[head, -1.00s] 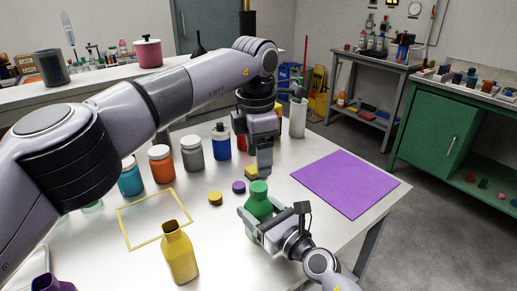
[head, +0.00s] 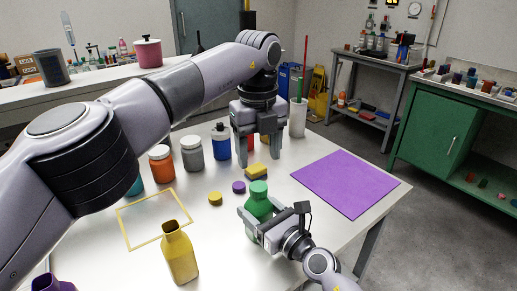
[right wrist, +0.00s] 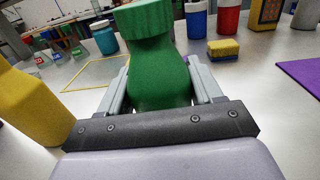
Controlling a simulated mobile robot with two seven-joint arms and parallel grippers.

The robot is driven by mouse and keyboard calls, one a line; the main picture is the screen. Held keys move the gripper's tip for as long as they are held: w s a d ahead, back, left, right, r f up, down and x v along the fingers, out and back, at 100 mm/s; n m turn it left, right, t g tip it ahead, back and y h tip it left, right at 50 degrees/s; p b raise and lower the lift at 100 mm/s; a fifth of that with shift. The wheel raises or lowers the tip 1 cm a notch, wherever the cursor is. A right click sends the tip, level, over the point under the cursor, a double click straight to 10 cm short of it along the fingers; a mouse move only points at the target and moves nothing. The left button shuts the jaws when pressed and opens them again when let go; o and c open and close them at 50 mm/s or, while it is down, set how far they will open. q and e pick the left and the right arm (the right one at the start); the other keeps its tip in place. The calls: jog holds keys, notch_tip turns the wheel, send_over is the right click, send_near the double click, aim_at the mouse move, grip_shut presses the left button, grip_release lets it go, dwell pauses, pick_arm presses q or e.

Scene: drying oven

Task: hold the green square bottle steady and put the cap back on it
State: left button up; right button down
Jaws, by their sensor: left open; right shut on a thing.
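The green square bottle (head: 257,208) stands upright near the table's front edge. My right gripper (head: 262,222) is shut on its body; the right wrist view shows the bottle (right wrist: 160,80) between the two fingers. The green cap (head: 258,187) sits on top of the bottle's neck and looks level; it also shows at the top of the right wrist view (right wrist: 146,20). My left gripper (head: 257,158) is open and empty, above and behind the bottle, apart from the cap.
An open yellow bottle (head: 180,256) stands left of the green one. A yellow cap (head: 215,199), a purple cap (head: 238,187) and a sponge (head: 256,171) lie behind. Several jars stand farther back. A purple mat (head: 346,183) lies flat at right. A yellow outline (head: 128,234) lies left.

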aim_at(258, 186)
pick_arm(q)
jog(key=n, duration=0.5)
jog(key=shift+r, duration=0.1)
pick_arm(e)
jog(key=shift+f, duration=0.1)
pick_arm(q)
jog(key=n, duration=0.6)
jog(key=shift+s+r, duration=0.1)
jog(key=shift+s, duration=0.05)
jog(key=shift+f, duration=4.05)
jog(key=c, duration=1.1)
